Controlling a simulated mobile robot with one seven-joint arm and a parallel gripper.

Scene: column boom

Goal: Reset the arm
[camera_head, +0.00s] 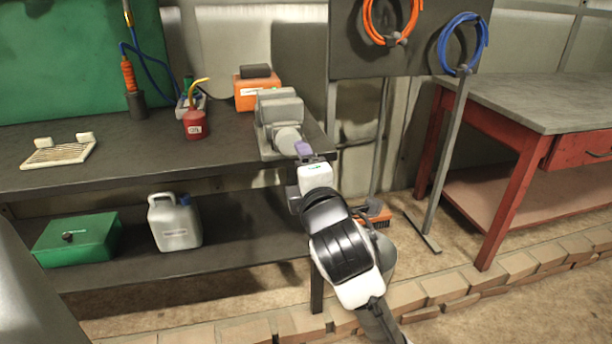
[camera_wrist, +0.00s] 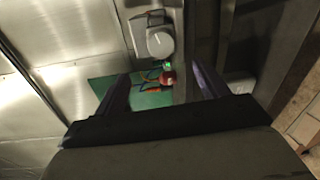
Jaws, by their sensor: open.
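My arm reaches up from the lower middle of the head view to the right end of the dark workbench (camera_head: 240,150). My gripper (camera_head: 303,149) is at the bench's right edge, in front of the grey vise (camera_head: 281,108). In the head view only a purple finger tip shows clearly. In the wrist view my gripper (camera_wrist: 162,88) has its two fingers wide apart, with nothing held between them. The vise (camera_wrist: 155,35) shows beyond the fingers there, and a red oil can (camera_wrist: 167,76) shows between them.
The oil can (camera_head: 194,123), an orange box (camera_head: 246,92) and a cream rack (camera_head: 58,152) stand on the bench. A green box (camera_head: 76,238) and a grey jug (camera_head: 174,222) are on the lower shelf. A red-legged table (camera_head: 545,95) stands right, beyond a hose board (camera_head: 350,45).

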